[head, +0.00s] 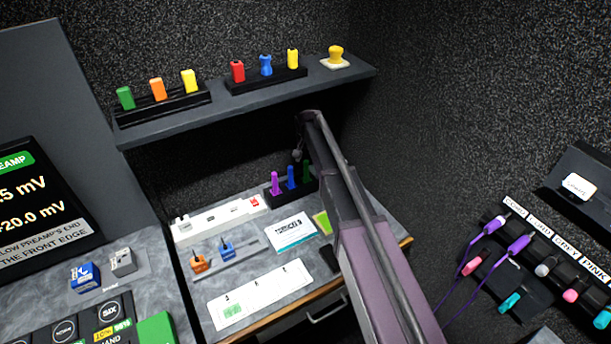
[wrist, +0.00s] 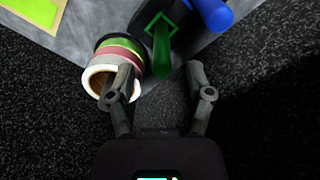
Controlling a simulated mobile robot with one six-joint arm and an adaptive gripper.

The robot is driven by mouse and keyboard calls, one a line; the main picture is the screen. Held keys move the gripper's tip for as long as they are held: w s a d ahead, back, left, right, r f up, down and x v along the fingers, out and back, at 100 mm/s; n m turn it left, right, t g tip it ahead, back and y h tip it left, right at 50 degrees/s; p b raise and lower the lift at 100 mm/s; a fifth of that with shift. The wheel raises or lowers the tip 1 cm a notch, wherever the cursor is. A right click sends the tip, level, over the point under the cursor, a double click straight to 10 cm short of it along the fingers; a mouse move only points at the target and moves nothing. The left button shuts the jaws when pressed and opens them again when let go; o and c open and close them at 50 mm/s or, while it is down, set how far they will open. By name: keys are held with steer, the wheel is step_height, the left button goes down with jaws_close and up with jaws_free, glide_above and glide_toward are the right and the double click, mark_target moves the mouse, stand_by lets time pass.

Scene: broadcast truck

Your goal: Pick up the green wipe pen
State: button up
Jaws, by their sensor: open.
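The green wipe pen (wrist: 162,52) stands in a black holder (wrist: 185,35) at the table's edge in the wrist view. In the head view the pen (head: 306,172) is partly hidden behind my arm, at the right end of the pen row. My gripper (wrist: 162,80) is open and empty, with the green pen ahead of the gap between its fingers and apart from them. In the head view my gripper (head: 298,143) shows only in part, above the pens.
A blue pen (wrist: 212,14) and a purple pen (head: 275,183) share the holder. A stack of tape rolls (wrist: 118,62) stands beside the green pen, close to my left finger. A shelf (head: 215,118) with colored items overhangs the table. A speckled wall is at right.

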mark_target(306, 169)
steer(key=shift+f+b, duration=2.6)
steer(key=shift+b, duration=0.05)
steer(key=shift+c, duration=0.2)
jaws_close()
